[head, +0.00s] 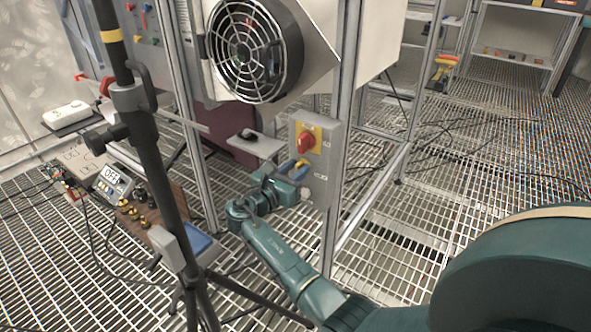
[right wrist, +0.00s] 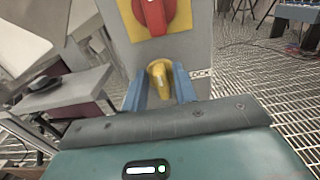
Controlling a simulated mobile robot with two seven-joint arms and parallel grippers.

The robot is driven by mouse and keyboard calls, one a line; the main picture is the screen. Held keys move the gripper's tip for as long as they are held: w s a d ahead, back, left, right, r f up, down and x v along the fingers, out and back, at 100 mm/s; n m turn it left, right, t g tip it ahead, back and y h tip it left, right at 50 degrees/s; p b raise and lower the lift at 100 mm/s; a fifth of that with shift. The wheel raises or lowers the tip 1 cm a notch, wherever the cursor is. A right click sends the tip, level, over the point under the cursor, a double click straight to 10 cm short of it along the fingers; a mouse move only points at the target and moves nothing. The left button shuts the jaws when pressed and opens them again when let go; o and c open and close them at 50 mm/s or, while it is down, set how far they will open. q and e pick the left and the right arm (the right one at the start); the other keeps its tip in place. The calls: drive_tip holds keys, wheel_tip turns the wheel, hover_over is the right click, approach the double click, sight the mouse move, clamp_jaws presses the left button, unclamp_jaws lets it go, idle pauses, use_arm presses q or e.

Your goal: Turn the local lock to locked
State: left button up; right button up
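The local lock (right wrist: 160,78) is a yellow knob low on a grey panel (head: 323,140). It also shows in the head view (head: 302,164), partly covered by a blue finger. My right gripper (right wrist: 160,85) reaches the panel from below, with one blue finger on each side of the yellow knob. Part of a label beside the knob shows in the right wrist view. A red rotary switch (head: 306,141) on a yellow plate sits above the lock. My left gripper is not in view.
A small grey shelf (head: 255,144) with a black object juts out left of the panel. A fan (head: 254,48) hangs above. A black tripod (head: 150,150) and a bench with instruments (head: 112,185) stand at left. Metal posts flank the panel; grating floor at right has cables.

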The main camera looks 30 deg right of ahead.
drive_tip(key=c, duration=0.4)
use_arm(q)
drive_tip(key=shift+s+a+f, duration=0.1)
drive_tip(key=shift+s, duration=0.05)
use_arm(e)
clamp_jaws()
